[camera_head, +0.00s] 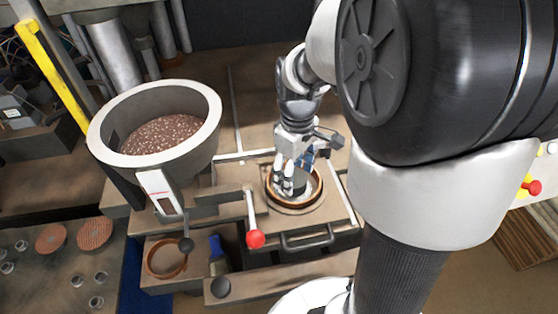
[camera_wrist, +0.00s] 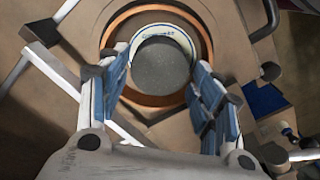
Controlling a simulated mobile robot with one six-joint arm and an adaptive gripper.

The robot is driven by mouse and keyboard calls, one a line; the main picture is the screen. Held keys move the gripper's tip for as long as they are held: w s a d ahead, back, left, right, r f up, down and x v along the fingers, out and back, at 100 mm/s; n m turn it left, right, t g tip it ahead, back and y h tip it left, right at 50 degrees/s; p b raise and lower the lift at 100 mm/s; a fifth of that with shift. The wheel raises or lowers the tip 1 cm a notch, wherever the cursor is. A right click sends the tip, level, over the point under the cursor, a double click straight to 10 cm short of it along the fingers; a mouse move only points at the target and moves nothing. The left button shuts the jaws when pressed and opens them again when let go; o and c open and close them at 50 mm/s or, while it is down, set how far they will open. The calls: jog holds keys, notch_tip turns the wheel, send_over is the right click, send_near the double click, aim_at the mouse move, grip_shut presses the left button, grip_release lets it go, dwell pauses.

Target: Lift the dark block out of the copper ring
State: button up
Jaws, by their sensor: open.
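The copper ring (camera_head: 320,190) is set in the top of the brown machine; it also shows in the wrist view (camera_wrist: 120,28). Inside it lies a white ring with blue lettering (camera_wrist: 178,32). The dark block (camera_wrist: 160,66) shows as a round dark grey face in the middle of the ring. My gripper (camera_head: 290,187) points down over the ring. In the wrist view my gripper (camera_wrist: 160,80) is open, with one blue-padded finger on each side of the dark block. I cannot tell whether the pads touch it. In the head view the gripper hides the block.
A grey bowl (camera_head: 209,112) of reddish-brown grains stands to the left. A lever with a red knob (camera_head: 256,239) and a dark handle (camera_head: 307,241) are at the front.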

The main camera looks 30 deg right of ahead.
notch_tip(320, 180, down, 3)
jog(key=shift+r, duration=0.2)
jog(key=shift+c, duration=0.5)
jog(key=c, duration=0.8)
